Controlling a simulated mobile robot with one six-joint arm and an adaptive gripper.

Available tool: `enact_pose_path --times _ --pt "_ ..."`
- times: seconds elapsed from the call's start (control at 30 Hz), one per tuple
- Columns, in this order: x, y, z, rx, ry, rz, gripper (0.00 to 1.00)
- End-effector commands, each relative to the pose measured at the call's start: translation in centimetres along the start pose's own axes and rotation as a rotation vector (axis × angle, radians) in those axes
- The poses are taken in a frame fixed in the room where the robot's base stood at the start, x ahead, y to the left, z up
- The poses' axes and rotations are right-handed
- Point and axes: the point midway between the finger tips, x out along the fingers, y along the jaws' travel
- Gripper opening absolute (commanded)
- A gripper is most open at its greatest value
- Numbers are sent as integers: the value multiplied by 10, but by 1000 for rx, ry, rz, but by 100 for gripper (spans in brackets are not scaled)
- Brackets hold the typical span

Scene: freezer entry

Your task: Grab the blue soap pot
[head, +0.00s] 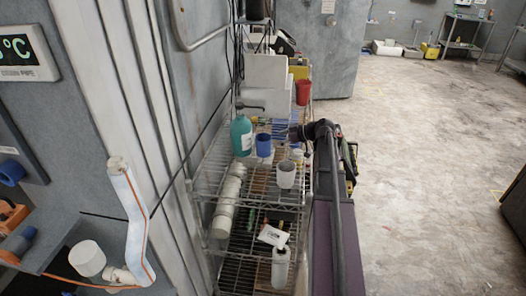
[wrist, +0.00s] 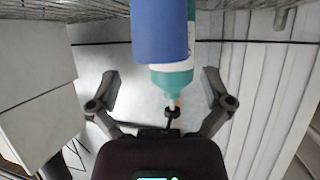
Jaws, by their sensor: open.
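A teal pump bottle (head: 241,136) with a white label, the likely blue soap pot, stands upright on the top wire shelf in the head view. A plain blue cup (head: 264,145) stands just right of it. In the wrist view, which looks upside down, the blue cup (wrist: 160,30) is in front of the teal bottle (wrist: 178,78) and hides part of it. My gripper (wrist: 160,78) is open, its fingers spread on either side of the bottle's image. Nothing is held. In the head view my arm reaches in from the right; its fingers are not clear there.
A white cup (head: 286,176) stands nearer on the same wire shelf (head: 209,180). A red cup (head: 303,92) and white boxes (head: 266,84) are behind. A wall bounds the left; open floor (head: 430,170) lies right.

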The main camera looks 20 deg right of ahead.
Motion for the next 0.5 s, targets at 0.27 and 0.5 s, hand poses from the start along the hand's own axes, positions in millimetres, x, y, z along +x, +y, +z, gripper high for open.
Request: enact_pose_path --times 0.27,0.5 --pt "17 0 0 1 0 1 100" --pt "17 0 0 1 0 1 100"
